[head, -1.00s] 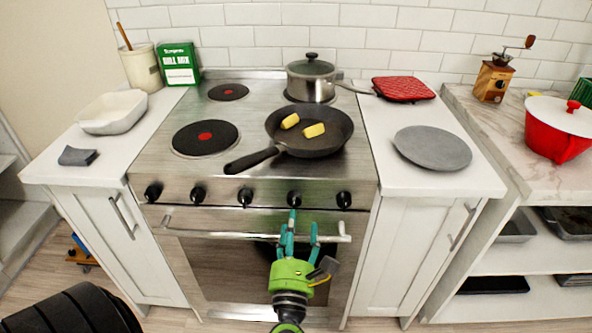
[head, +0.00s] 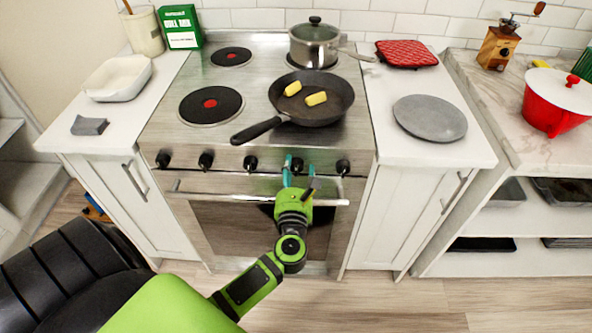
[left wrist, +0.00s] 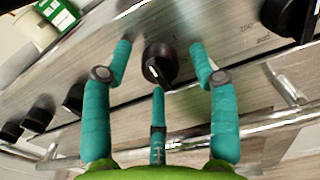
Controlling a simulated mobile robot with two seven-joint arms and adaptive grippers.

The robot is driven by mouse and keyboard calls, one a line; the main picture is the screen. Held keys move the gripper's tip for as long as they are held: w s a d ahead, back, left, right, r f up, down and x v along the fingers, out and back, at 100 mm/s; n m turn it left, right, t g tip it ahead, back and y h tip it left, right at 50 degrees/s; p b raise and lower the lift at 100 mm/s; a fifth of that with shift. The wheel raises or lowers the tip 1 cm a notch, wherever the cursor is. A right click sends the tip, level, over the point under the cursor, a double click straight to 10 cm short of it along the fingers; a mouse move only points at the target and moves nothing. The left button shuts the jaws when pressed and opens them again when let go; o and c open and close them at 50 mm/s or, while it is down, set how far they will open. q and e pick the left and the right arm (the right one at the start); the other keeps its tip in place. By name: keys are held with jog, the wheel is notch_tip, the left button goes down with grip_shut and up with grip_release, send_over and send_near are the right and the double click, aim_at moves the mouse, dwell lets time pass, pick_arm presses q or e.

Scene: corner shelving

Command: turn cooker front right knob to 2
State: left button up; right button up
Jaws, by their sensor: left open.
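The cooker (head: 225,182) has a row of several black knobs along its front panel. My left gripper (head: 298,167), with teal fingers, is open at the second knob from the right, which it mostly hides in the head view. In the left wrist view this black knob (left wrist: 158,62) sits between the open fingertips of my left gripper (left wrist: 160,62), with a gap on both sides. A light mark shows on the knob's face. The rightmost knob (head: 343,167) is free, just right of the gripper. The numbers around the knobs are too small to read. My right gripper is out of view.
A frying pan (head: 330,110) with two yellow pieces stands on the front right burner, its handle pointing front left. A lidded pot (head: 313,47) is behind it. The oven handle bar (head: 235,198) runs below the knobs. A grey plate (head: 430,118) lies on the right counter.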

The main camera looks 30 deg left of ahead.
pick_arm(q)
jog(key=c, duration=1.2)
jog(key=shift+o, duration=0.2)
